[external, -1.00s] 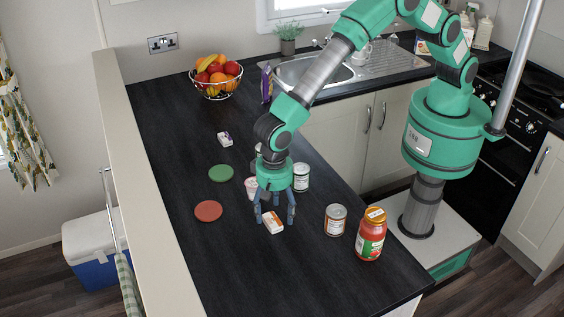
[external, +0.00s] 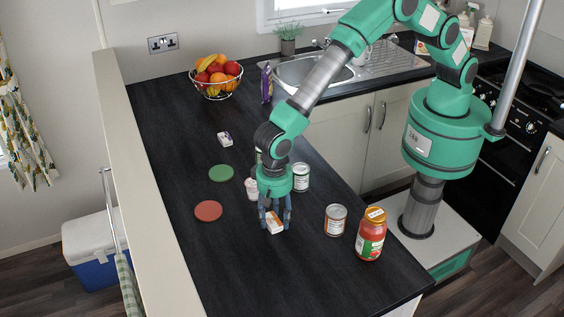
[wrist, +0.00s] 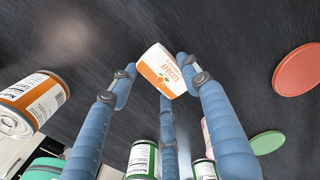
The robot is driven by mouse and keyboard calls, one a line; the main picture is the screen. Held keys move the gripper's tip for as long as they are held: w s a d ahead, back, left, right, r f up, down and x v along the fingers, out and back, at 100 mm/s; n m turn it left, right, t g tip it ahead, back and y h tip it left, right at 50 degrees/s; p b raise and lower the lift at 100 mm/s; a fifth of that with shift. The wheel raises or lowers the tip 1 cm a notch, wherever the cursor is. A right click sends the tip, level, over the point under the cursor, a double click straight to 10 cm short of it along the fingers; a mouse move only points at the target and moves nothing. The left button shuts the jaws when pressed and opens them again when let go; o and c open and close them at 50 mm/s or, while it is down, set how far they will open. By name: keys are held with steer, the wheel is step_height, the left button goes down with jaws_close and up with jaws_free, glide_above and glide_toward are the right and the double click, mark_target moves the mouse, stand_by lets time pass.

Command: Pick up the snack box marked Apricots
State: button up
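A small white and orange snack box with "Apricots" lettering (wrist: 164,71) lies on the dark counter. It also shows in the external view (external: 275,226), under my gripper (external: 275,222). In the wrist view my gripper (wrist: 155,78) has its blue fingers around the box. One finger is at its left edge, one at its right edge, and a third is below it. The fingers are partly closed and very near the box. Whether they press on it is not clear. The box seems to rest on the counter.
A soup-like can (external: 336,220) and a red-filled jar (external: 370,236) stand to the right. Another can (external: 301,177) and a pale cup-like item (external: 252,188) stand close behind my gripper. A red disc (external: 208,211) and green disc (external: 221,173) lie left. The front counter is clear.

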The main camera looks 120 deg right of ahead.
mark_target(276, 218)
steer(key=c, duration=0.3)
steer(key=shift+c, duration=0.2)
steer(key=shift+r, duration=0.15)
steer(key=shift+r, duration=1.45)
steer(key=shift+s+r, duration=0.2)
steer(key=shift+r, duration=0.05)
steer(key=s+d, duration=0.1)
steer(key=s, duration=0.4)
steer(key=s+r, duration=0.1)
steer(key=s, duration=0.4)
steer(key=s+d, duration=0.1)
steer(key=s, duration=0.4)
steer(key=shift+s+d+r, duration=0.15)
steer(key=shift+d, duration=0.2)
